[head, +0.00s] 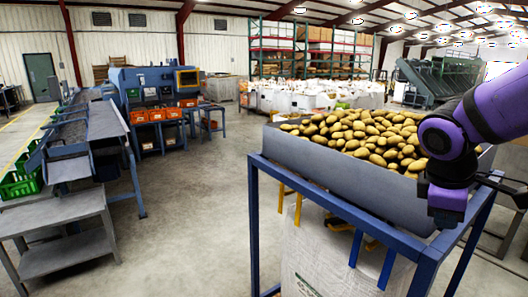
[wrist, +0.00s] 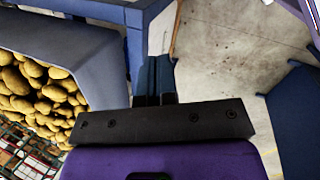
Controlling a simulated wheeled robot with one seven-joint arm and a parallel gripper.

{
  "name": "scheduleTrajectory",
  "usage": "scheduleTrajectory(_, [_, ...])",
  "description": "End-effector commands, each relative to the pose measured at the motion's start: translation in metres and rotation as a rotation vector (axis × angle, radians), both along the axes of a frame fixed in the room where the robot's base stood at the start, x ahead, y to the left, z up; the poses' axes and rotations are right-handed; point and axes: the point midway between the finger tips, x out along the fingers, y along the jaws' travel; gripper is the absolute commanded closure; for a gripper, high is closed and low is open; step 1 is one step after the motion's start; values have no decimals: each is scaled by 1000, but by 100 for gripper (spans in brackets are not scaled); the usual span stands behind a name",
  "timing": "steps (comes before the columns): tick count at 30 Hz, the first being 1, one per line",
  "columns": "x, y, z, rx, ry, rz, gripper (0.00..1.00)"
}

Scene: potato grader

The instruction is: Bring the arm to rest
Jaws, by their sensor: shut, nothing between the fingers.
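My arm, purple and black, reaches in from the right edge of the head view. My gripper shows in the wrist view (wrist: 155,62), with its two dark fingers side by side and shut, nothing between them. In the head view the fingers are not clear; the black and purple wrist hangs in front of the right end of the grey potato hopper (head: 330,162). In the wrist view the fingers lie over the gap between the hopper's blue frame (wrist: 135,45) and bare floor.
Many potatoes (head: 365,135) fill the hopper, and they show at the left of the wrist view (wrist: 35,95). A white bulk bag (head: 325,260) hangs below it. A grey conveyor table (head: 105,120) and green crates (head: 18,187) stand at left. The concrete floor (head: 195,220) between is clear.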

Motion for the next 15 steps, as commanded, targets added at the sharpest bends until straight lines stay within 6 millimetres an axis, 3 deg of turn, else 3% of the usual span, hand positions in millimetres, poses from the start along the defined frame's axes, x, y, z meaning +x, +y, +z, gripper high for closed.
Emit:
scheduleTrajectory(6, [-41, 4, 36, 201, -191, -313, 100])
scheduleTrajectory(15, [-90, 19, 70, 455, -393, -669, 100])
